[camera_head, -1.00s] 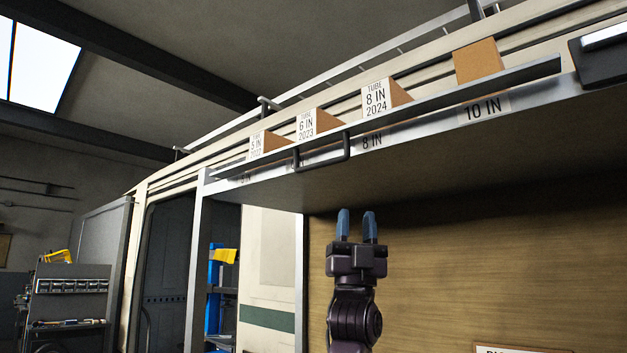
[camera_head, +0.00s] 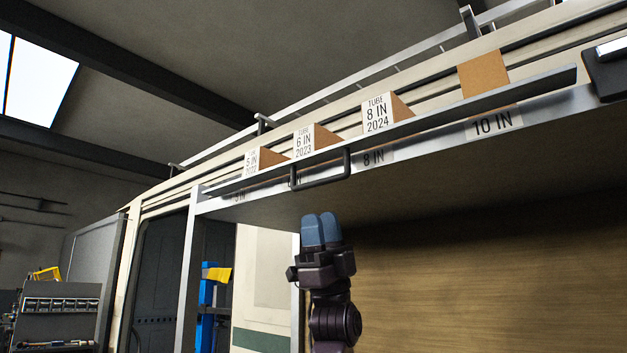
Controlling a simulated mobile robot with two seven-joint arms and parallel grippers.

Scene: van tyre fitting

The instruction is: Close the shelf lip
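The shelf lip (camera_head: 440,118) is a long grey metal strip along the front of the high shelf, with a dark bar handle (camera_head: 322,181) near its left part. It runs at a slant to the shelf edge (camera_head: 440,147), and size labels show below it. My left gripper (camera_head: 321,231) points up from below, empty, under the shelf and just below the handle, apart from it in the picture. Its two blue fingers look side by side, turned at an angle, so any gap between them is hidden. My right gripper is not in view.
Several tube boxes, such as the 8 IN one (camera_head: 378,113), stand on the shelf behind the lip. A dark fixture (camera_head: 608,75) sits at the shelf's right end. A wooden panel (camera_head: 450,260) lies below.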

